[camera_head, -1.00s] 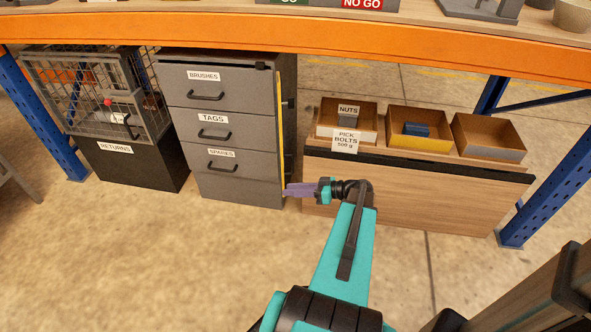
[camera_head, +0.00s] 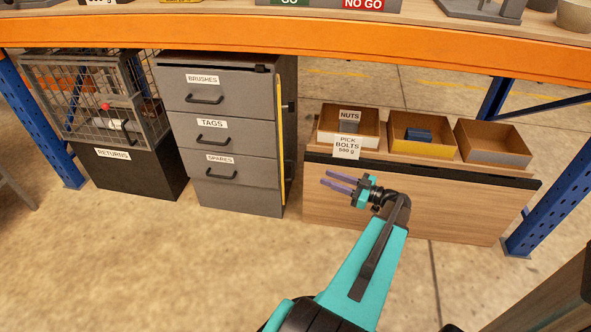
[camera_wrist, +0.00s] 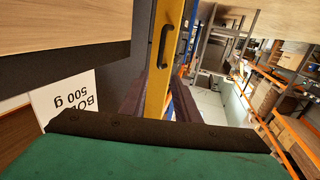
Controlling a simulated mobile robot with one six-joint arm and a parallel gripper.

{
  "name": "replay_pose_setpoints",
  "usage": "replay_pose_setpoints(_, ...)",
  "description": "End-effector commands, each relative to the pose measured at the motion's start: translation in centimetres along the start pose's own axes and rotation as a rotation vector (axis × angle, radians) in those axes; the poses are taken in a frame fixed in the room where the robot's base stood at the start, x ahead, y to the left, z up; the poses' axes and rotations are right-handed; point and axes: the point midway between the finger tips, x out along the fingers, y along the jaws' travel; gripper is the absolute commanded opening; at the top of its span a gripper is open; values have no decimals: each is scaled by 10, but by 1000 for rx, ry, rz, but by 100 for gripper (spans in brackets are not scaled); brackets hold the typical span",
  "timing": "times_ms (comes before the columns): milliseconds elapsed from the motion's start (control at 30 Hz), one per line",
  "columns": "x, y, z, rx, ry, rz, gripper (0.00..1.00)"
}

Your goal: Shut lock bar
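The lock bar (camera_head: 282,145) looks like a tall yellow strip along the right front edge of the grey drawer cabinet (camera_head: 225,140). The head view shows it nearly edge-on. In the wrist view the yellow bar (camera_wrist: 160,95) stands ahead, between the fingers in the picture, with a black handle (camera_wrist: 165,48) on it. My gripper (camera_head: 324,177) is open, its two purple fingers apart and empty. It is to the right of the bar, clear of it, in front of the wooden panel. It also shows in the wrist view (camera_wrist: 157,85).
The drawers BRUSHES, TAGS and SPARES look closed. To the right, a wooden panel (camera_head: 400,205) with a black top edge fronts several open bins, with a PICK BOLTS label (camera_head: 347,147). A RETURNS crate (camera_head: 140,172) stands left. The floor in front is clear.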

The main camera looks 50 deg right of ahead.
Motion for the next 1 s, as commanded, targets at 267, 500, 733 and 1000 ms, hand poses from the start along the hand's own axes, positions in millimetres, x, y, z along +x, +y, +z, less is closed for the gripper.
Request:
replay_pose_setpoints(267, 20, -1, 1, 0, -1, -2, 29)
replay_pose_setpoints(500, 50, -1, 1, 0, 0, -2, 29)
replay_pose_setpoints(733, 80, 0, 1, 0, -1, -2, 29)
replay_pose_setpoints(1000, 115, 0, 1, 0, -1, -1, 29)
